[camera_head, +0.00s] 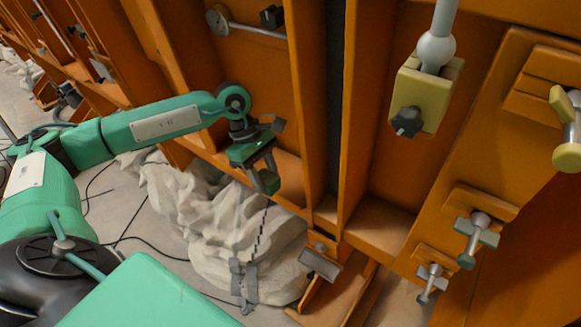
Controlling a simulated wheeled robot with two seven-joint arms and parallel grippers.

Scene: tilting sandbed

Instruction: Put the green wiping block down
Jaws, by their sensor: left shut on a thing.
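The green wiping block (264,182) is a small dark green piece below my left wrist, in the middle of the camera_head view. My left gripper (261,170) is shut on it and holds it in the air, pointing down, in front of the orange steel frame (365,150). The fingers hide part of the block. I cannot tell whether the block touches anything else. My right gripper is not in view.
A crumpled pale cloth-like heap (215,225) lies on the floor below. Black cables (130,237) run over the floor. A yellow clamp block (425,95) and T-handled screws (478,235) stick out at the right. A grey rod (250,28) is at the top.

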